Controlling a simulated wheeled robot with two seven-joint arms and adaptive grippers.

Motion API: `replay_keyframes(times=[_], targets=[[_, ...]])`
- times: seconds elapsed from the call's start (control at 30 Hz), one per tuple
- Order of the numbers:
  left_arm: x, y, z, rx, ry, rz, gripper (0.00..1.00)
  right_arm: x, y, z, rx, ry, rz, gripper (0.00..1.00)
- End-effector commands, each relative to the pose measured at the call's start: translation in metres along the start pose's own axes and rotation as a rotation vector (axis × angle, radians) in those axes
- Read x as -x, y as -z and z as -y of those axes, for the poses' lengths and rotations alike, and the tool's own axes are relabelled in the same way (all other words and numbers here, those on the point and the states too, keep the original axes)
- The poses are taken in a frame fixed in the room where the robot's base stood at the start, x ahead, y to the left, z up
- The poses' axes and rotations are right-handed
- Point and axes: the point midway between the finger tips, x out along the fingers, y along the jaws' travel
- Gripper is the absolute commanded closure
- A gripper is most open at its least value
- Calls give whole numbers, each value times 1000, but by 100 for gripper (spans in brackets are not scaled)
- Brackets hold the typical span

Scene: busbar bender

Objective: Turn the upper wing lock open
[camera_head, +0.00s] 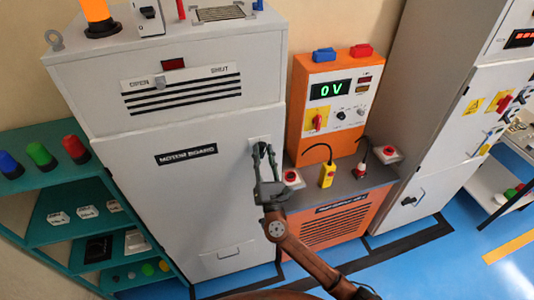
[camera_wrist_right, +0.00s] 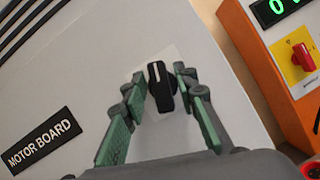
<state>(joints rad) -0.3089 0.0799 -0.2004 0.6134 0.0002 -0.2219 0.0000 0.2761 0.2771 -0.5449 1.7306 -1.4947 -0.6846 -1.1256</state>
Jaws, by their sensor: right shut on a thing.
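The upper wing lock (camera_wrist_right: 160,87) is a black knob with a white line, on a pale square plate at the right side of the grey motor board door (camera_head: 190,200). In the wrist view its line is near upright, tilted a little. My right gripper (camera_head: 262,152) is at the lock, its green-padded fingers (camera_wrist_right: 159,95) shut on the knob from both sides. In the head view the fingers mostly hide the knob, and part of the pale plate (camera_head: 260,139) shows. No second wing lock shows. My left gripper is not in view.
The orange panel (camera_head: 297,105) reading 0 V stands just right of the cabinet, with a yellow pendant (camera_head: 327,175) and red buttons on the bench below. A teal shelf (camera_head: 75,215) is at the left. Blue floor is open at the lower right.

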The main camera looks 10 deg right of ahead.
Motion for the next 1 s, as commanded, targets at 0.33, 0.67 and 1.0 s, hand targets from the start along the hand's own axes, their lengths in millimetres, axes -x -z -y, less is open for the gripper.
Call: replay_keyframes(times=[0.33,0.67,1.0], targets=[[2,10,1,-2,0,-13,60,0,-1,1,220,-90,1,100],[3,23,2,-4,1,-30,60,0,-1,0,306,-126,1,100],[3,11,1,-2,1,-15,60,0,-1,0,316,-130,1,100]])
